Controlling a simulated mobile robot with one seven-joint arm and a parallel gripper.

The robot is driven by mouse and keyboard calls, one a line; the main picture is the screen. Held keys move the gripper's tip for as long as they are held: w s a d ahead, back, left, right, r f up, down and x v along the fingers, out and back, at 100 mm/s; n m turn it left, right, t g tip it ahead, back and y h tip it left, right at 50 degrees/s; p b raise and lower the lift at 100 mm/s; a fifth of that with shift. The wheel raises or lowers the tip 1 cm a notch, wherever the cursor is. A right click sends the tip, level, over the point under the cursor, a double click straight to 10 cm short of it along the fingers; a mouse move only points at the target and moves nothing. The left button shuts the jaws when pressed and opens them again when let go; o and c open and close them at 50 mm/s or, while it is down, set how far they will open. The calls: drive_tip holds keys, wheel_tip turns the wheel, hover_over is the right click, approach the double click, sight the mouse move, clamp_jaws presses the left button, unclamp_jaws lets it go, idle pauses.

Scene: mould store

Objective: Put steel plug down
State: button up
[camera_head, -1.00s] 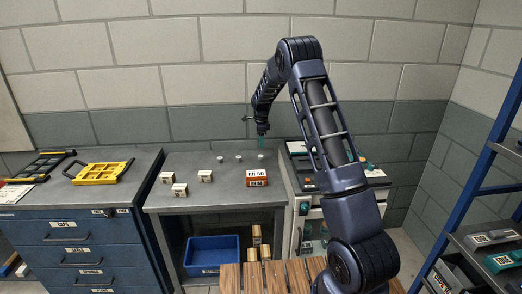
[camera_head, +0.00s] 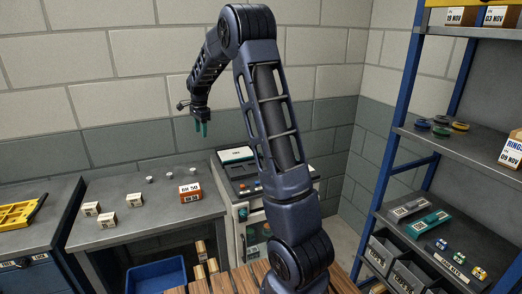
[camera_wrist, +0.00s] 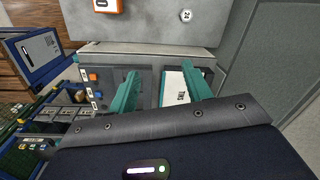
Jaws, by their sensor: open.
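I cannot tell which is the steel plug. In the wrist view one round metal plug (camera_wrist: 186,15) with a cross-marked top sits on the bench near the orange box. My gripper (camera_head: 201,130) hangs in the air above the back of the bench, its teal fingers pointing down. In the wrist view the fingers are apart (camera_wrist: 160,85), with nothing between them.
An orange box (camera_head: 190,193) labelled BH 50 and several small cream boxes (camera_head: 108,220) stand on the bench. A cabinet (camera_head: 262,180) with a white-covered book adjoins it on the right. A blue bin (camera_head: 156,276) sits below. Blue-posted shelves (camera_head: 455,150) stand far right.

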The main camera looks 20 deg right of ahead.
drive_tip(key=s+d+r+n+t, duration=0.1)
drive_tip(key=s+d+r+n, duration=0.2)
drive_tip(key=s, duration=0.5)
drive_tip(key=s+d+r+n, duration=0.2)
drive_tip(key=s+r, duration=0.3)
drive_tip(key=s, duration=0.2)
drive_tip(key=s+d+r+n+t, duration=0.1)
drive_tip(key=s+d+r+n, duration=0.2)
drive_tip(key=s, duration=0.5)
drive_tip(key=s+d+f+n, duration=0.1)
drive_tip(key=s+n, duration=0.1)
drive_tip(key=s, duration=0.5)
drive_tip(key=s+d+n+t, duration=0.1)
drive_tip(key=s+n, duration=0.1)
drive_tip(key=s, duration=0.6)
drive_tip(key=s+d+f+n, duration=0.1)
drive_tip(key=s+n, duration=0.1)
drive_tip(key=s, duration=0.5)
drive_tip(key=shift+s+d+f+t, duration=0.2)
drive_tip(key=shift+d+f+t, duration=0.1)
drive_tip(key=shift+t, duration=0.1)
idle(3.1)
